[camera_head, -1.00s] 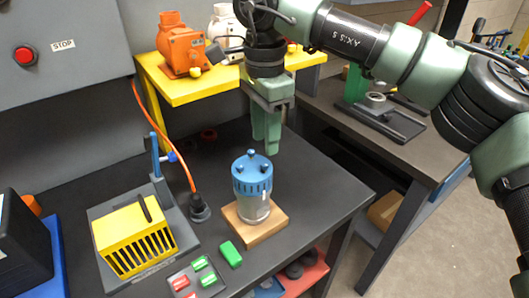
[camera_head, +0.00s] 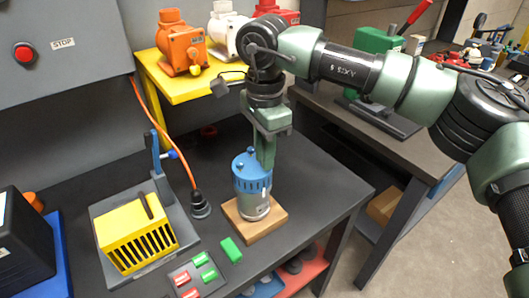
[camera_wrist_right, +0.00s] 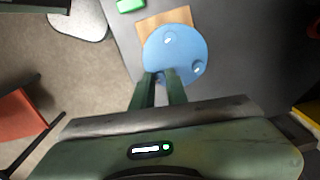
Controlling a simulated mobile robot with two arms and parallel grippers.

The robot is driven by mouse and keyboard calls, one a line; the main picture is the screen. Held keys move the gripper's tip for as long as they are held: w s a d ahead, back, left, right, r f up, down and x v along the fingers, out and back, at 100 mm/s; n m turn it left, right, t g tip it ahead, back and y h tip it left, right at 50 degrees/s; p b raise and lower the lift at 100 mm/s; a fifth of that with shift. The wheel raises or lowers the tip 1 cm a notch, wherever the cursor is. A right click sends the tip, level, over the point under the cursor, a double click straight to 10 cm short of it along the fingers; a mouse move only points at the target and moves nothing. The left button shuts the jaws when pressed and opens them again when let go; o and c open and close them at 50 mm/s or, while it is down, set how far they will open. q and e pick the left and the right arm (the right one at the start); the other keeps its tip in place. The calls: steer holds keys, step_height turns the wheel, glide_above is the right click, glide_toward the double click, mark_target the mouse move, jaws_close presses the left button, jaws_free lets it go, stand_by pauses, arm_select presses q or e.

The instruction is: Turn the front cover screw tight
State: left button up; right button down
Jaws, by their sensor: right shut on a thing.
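The motor (camera_head: 256,207) stands upright on a wooden block (camera_head: 273,224), with a silver body and a blue cover (camera_head: 246,172) on top. The cover shows from above in the wrist view (camera_wrist_right: 180,50), with two screw heads (camera_wrist_right: 168,39) in sight, the other at its right edge (camera_wrist_right: 197,68). My right gripper (camera_head: 265,166) points straight down at the cover's right side. In the wrist view its fingertips (camera_wrist_right: 160,78) are close together at the cover's near edge, shut on a cover screw that they hide. My left gripper is not in view.
A yellow slotted box (camera_head: 136,236) on a grey stand and a button panel (camera_head: 196,274) lie left of the block. A green block (camera_head: 231,250) lies in front. Orange (camera_head: 180,45) and white (camera_head: 226,32) motors stand on the yellow shelf behind.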

steer(key=shift+m, duration=0.3)
steer(key=shift+f+m+b, duration=0.1)
steer(key=shift+m+b, duration=0.8)
steer(key=shift+m, duration=0.3)
steer(key=m+b, duration=0.1)
steer(key=m, duration=0.3)
steer(key=shift+m+b, duration=0.3)
steer(key=shift+b, duration=0.1)
steer(key=shift+m+b, duration=0.65)
steer(key=shift+m, duration=1.55)
steer(key=shift+w+r+m+b, duration=0.15)
steer(key=shift+m+b, duration=0.15)
steer(key=shift+m, duration=0.8)
steer(key=shift+s+r+m+b, duration=0.1)
steer(key=shift+m+b, duration=0.2)
steer(key=shift+m, duration=0.8)
steer(key=c, duration=1.4)
jaws_free()
